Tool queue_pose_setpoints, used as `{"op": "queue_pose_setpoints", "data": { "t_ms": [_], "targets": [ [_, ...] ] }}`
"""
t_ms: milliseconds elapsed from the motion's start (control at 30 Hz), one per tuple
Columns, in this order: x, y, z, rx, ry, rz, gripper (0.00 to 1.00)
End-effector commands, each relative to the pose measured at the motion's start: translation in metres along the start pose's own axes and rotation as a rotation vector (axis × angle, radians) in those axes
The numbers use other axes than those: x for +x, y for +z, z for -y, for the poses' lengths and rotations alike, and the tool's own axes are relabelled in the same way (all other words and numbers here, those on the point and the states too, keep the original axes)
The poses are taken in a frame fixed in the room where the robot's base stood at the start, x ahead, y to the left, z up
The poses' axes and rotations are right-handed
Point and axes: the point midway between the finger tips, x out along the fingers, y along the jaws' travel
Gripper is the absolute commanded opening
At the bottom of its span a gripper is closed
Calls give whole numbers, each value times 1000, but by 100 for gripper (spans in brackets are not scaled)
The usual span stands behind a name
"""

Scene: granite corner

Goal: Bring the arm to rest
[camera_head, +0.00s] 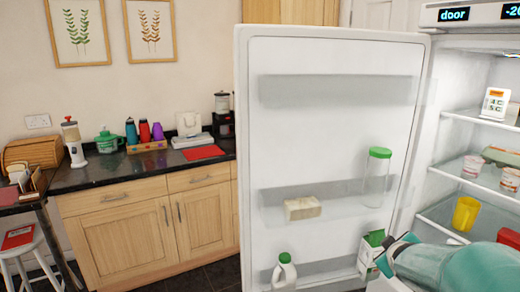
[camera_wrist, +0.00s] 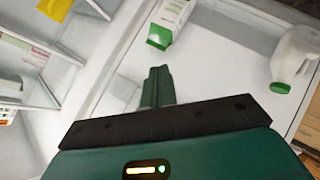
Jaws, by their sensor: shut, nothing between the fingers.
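My gripper (camera_wrist: 157,88) shows in the wrist view with its fingers closed together and nothing between them. It points into the opening between the fridge shelves and the open fridge door. In the head view my teal arm covers the lower right, in front of the fridge. The fridge door (camera_head: 330,140) stands wide open, its inner side facing me. A carton with a green end (camera_wrist: 170,20) and a white bottle with a green cap (camera_wrist: 295,55) are beyond the gripper. I cannot tell whether the gripper touches anything.
Door shelves hold a clear jar with green lid (camera_head: 376,178), a pale block (camera_head: 302,208) and a white bottle (camera_head: 284,272). Fridge shelves hold a yellow cup (camera_head: 466,213) and tubs. A wooden cabinet with black counter (camera_head: 130,175) and a stool (camera_head: 20,240) stand left.

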Motion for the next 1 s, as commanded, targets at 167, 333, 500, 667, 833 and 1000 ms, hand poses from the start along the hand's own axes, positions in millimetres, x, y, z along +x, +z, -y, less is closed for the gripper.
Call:
{"op": "queue_pose_setpoints", "data": {
  "t_ms": [167,333,500,667,833,1000],
  "targets": [
    [-72,-31,44,160,-111,50,0],
    [-141,-39,92,302,-233,121,0],
    [-210,-31,141,423,-362,206,0],
    [-256,-17,172,489,-449,280,0],
    [-271,-10,182,511,-480,314,0],
    [-270,-10,182,511,-479,315,0]
  ]
}}
